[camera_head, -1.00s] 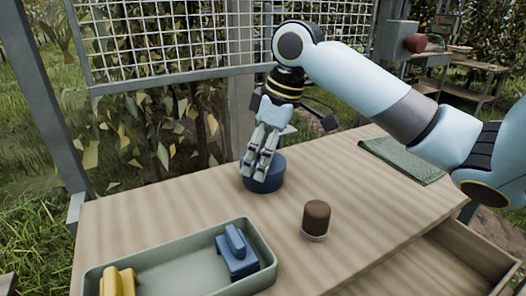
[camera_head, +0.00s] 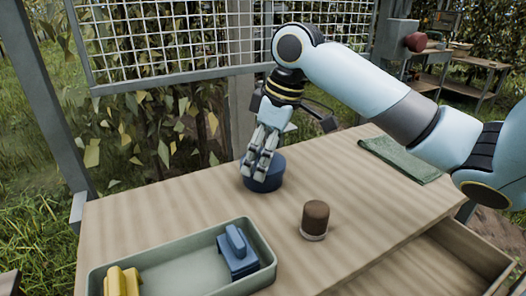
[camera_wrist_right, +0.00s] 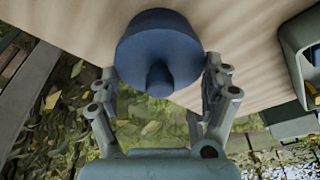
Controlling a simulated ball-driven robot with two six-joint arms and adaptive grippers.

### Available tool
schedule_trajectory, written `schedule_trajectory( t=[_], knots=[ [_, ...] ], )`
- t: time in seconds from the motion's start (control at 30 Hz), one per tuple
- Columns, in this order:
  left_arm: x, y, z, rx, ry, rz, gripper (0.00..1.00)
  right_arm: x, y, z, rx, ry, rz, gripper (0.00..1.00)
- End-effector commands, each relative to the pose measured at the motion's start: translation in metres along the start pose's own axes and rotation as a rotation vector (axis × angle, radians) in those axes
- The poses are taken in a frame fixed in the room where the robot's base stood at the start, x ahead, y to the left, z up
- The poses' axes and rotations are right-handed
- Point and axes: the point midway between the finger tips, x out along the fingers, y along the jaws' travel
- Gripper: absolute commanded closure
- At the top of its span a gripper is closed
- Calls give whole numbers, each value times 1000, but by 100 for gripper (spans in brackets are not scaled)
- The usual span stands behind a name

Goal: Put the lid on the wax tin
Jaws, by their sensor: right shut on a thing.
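A round dark blue wax tin with its lid (camera_head: 264,182) stands on the wooden table near the far edge. My right gripper (camera_head: 258,170) reaches down over it. In the right wrist view the blue lid (camera_wrist_right: 160,40) shows as a disc with a short knob pointing at the camera. The fingers of my right gripper (camera_wrist_right: 162,82) lie on either side of it, shut on the lid. The seam between lid and tin cannot be made out, so I cannot tell how the lid sits. My left gripper is not in view.
A grey-green tray (camera_head: 180,256) at the front left holds a blue object (camera_head: 237,254) and a yellow one (camera_head: 122,283). A brown cylinder with a pale base (camera_head: 315,218) stands mid-table. A green cloth (camera_head: 401,158) lies at the right, above an open drawer (camera_head: 440,270). A wire mesh panel (camera_head: 180,35) rises behind.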

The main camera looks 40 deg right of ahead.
Motion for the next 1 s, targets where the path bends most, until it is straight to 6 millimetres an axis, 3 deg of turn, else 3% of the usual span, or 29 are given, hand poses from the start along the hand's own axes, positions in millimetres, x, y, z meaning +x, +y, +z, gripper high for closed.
schedule_trajectory(
  t=[0.83,0.87,0.9,1.0],
  knots=[
    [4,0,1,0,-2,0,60,12,0,3,1,0,0,40],
    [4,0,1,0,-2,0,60,11,0,3,1,0,1,14],
    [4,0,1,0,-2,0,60,11,0,3,1,0,1,9],
    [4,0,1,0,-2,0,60,11,0,3,1,0,0,8]
  ],
)
